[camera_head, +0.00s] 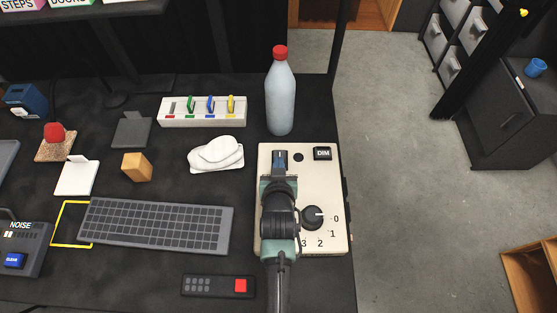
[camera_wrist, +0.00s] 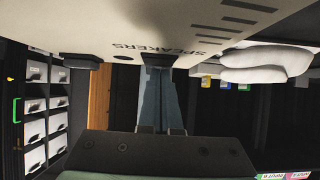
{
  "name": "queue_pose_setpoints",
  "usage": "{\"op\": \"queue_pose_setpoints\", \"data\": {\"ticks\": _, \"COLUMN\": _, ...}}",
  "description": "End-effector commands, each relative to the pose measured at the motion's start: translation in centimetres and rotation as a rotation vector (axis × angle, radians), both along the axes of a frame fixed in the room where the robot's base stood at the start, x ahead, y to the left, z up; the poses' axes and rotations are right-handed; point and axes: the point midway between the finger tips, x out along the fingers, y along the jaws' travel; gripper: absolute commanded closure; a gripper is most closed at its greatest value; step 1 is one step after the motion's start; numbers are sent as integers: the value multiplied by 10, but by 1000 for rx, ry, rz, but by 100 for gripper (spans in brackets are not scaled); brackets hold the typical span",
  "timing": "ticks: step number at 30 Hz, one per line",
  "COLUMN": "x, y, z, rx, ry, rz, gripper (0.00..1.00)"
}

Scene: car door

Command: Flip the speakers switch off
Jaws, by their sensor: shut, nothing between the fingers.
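The cream control box (camera_head: 330,245) stands on the right part of the desk, partly covered by my arm. My gripper (camera_head: 279,166) is shut and empty over the upper left of the box. In the wrist view its fingertips (camera_wrist: 158,72) reach the dark speakers switch (camera_wrist: 155,61), beside the SPEAKERS lettering (camera_wrist: 199,49). They look at or very close to the switch; contact is unclear. The fingers hide part of the switch, so I cannot tell its position. The round knob (camera_head: 313,217) and DIM button (camera_head: 322,153) are to the right of my gripper in the head view.
A grey bottle (camera_head: 280,95) stands just behind the box. A strip with coloured switches (camera_head: 202,111) is farther back. Open floor is to the right.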

Motion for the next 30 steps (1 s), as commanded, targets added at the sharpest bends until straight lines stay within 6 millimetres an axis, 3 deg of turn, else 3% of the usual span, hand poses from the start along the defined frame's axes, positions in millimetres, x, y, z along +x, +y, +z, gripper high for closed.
{"op": "queue_pose_setpoints", "data": {"ticks": 7, "x": -2, "y": 0, "z": -2, "rx": 1, "ry": 12, "rz": 1, "gripper": 100}}
{"op": "queue_pose_setpoints", "data": {"ticks": 17, "x": -2, "y": 1, "z": 14, "rx": 1, "ry": 10, "rz": 1, "gripper": 100}}
{"op": "queue_pose_setpoints", "data": {"ticks": 30, "x": 0, "y": 0, "z": 19, "rx": 1, "ry": 7, "rz": 1, "gripper": 100}}
